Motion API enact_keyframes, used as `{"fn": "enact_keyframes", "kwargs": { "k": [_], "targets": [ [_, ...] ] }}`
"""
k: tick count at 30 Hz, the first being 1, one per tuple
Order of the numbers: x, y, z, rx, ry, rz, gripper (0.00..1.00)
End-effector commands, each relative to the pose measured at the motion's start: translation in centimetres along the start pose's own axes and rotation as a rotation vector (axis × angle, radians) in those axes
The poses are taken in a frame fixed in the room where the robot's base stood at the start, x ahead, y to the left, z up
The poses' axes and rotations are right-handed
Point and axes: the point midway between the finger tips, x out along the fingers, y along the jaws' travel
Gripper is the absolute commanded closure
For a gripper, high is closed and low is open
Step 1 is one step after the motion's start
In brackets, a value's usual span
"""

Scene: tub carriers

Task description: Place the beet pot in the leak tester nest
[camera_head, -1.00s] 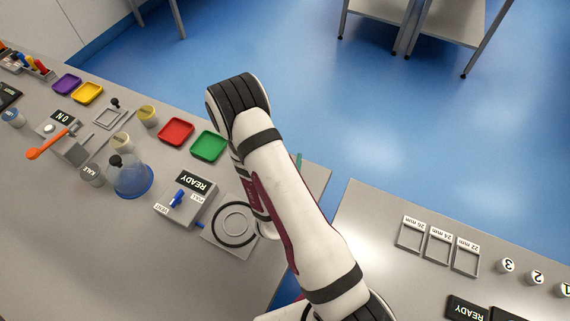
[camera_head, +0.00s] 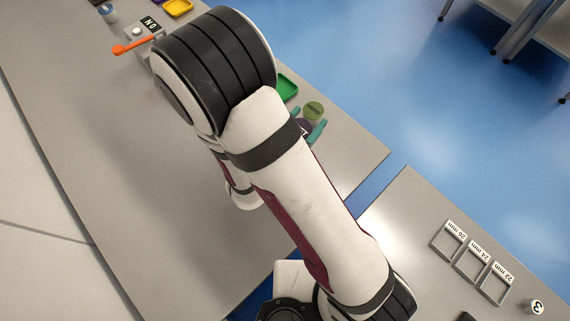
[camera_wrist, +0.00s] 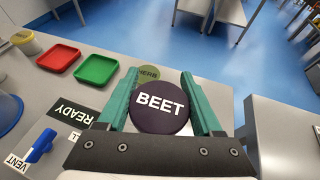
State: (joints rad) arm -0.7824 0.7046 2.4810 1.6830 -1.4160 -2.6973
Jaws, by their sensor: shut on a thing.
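The beet pot (camera_wrist: 160,110) has a dark purple round top with white BEET lettering. In the wrist view it sits between the teal fingers of my gripper (camera_wrist: 161,100), which is shut on it. In the head view the gripper (camera_head: 312,130) and a sliver of the beet pot (camera_head: 304,126) show beside my arm. A box with a READY sign (camera_wrist: 70,112) and a blue lever (camera_wrist: 42,144) marked VENT lies at left in the wrist view; I take it for the leak tester. Its ringed nest is hidden now. I cannot tell whether the pot touches the table.
An olive HERB pot (camera_wrist: 150,74) stands just beyond the beet pot. Red (camera_wrist: 58,57) and green (camera_wrist: 97,69) trays lie to its left. A gap separates this bench from the right bench, which holds square frames (camera_head: 449,238). My arm covers much of the bench.

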Motion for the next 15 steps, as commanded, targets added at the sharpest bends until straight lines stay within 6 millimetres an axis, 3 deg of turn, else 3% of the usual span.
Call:
{"fn": "enact_keyframes", "kwargs": {
  "k": [3, 5, 15],
  "targets": [
    [-3.2, 1.1, -1.5, 0.002, 0.004, 0.001, 0.91],
    [-4.0, 1.1, -2.1, 0.005, 0.005, -0.004, 0.91],
    [-1.9, 1.1, -8.5, 0.004, 0.005, -0.011, 0.91]
  ]
}}
